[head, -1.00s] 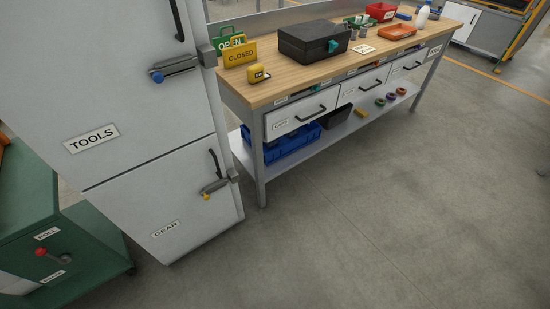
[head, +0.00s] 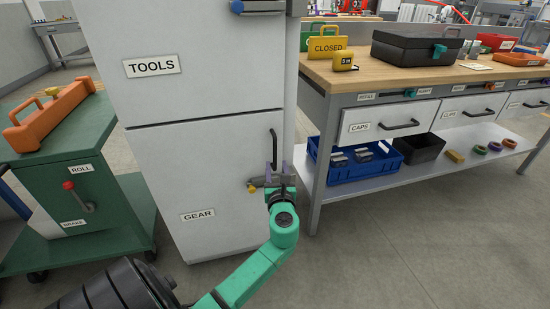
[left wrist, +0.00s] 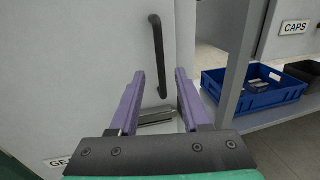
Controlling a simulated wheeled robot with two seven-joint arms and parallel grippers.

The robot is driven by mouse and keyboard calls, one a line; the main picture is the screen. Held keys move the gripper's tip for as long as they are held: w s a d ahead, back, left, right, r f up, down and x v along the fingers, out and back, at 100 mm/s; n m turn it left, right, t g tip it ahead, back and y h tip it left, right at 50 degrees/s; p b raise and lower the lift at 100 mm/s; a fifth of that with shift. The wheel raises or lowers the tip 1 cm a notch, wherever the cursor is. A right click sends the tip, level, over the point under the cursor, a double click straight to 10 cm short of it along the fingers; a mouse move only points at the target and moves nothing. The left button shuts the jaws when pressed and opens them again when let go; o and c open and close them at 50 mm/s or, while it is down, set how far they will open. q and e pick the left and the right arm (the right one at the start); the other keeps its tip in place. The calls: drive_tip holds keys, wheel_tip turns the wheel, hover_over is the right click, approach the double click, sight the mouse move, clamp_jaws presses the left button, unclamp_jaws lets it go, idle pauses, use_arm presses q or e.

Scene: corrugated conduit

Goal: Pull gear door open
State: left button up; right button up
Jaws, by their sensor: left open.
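The gear door (head: 205,165) is the white lower cabinet door with a GEAR label (head: 198,215); it looks closed. Its black vertical bar handle (head: 273,148) is near the right edge and shows in the left wrist view (left wrist: 157,50). A grey latch with a yellow knob (head: 252,188) sits below the handle. My left gripper (head: 279,170) is open in front of the door's right edge. In the left wrist view its purple fingers (left wrist: 160,90) are apart, with the handle's lower end and the grey latch (left wrist: 155,117) showing between them. I cannot tell whether they touch. My right gripper is not in view.
The TOOLS door (head: 190,75) above looks closed. A workbench (head: 320,110) with drawers stands right of the cabinet, a blue crate (head: 385,178) on its lower shelf. A green cart (head: 75,190) with an orange toolbox stands left. The floor at front right is clear.

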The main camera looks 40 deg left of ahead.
sight(275, 154)
use_arm(q)
drive_tip(key=b+x, duration=0.1)
drive_tip(key=x, duration=0.3)
drive_tip(key=shift+w+a+f, duration=0.15)
drive_tip(key=shift+w+a, duration=0.1)
drive_tip(key=shift+w, duration=0.05)
drive_tip(key=x, duration=0.2)
drive_tip(key=shift+w+a+b, duration=0.25)
drive_tip(key=shift+w+b, duration=0.05)
drive_tip(key=shift+w+a, duration=0.2)
clamp_jaws()
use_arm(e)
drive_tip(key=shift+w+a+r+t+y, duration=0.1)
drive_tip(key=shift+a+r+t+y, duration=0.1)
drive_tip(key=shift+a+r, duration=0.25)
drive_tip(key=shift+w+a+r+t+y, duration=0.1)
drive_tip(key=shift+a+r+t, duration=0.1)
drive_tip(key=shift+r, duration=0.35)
